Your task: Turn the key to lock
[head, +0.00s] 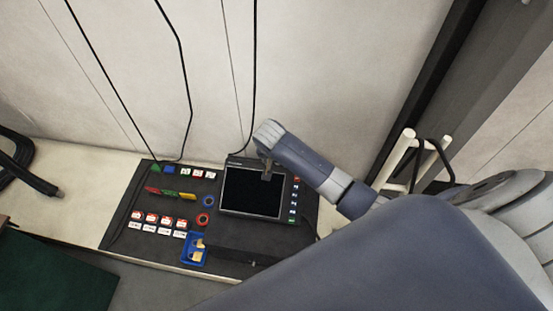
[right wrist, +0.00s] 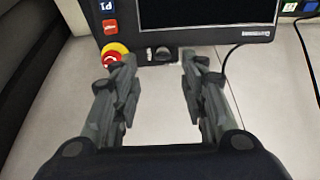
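A small dark key switch (right wrist: 162,55) sits on the edge of the control pendant, just beside its screen, in the right wrist view. It is small, and I cannot tell which way the key points. My right gripper (right wrist: 160,62) is open, with one finger to each side of the switch and a visible gap to both. In the head view my right gripper (head: 267,171) hangs over the top edge of the pendant (head: 251,191), and the key switch cannot be made out there. My left gripper is not in view.
A red and yellow emergency stop button (right wrist: 113,54) is close by the left finger in the right wrist view. A dark panel (head: 122,216) with several coloured buttons surrounds the pendant. A blue tray (head: 187,251) is at its front. Black cables run up the wall.

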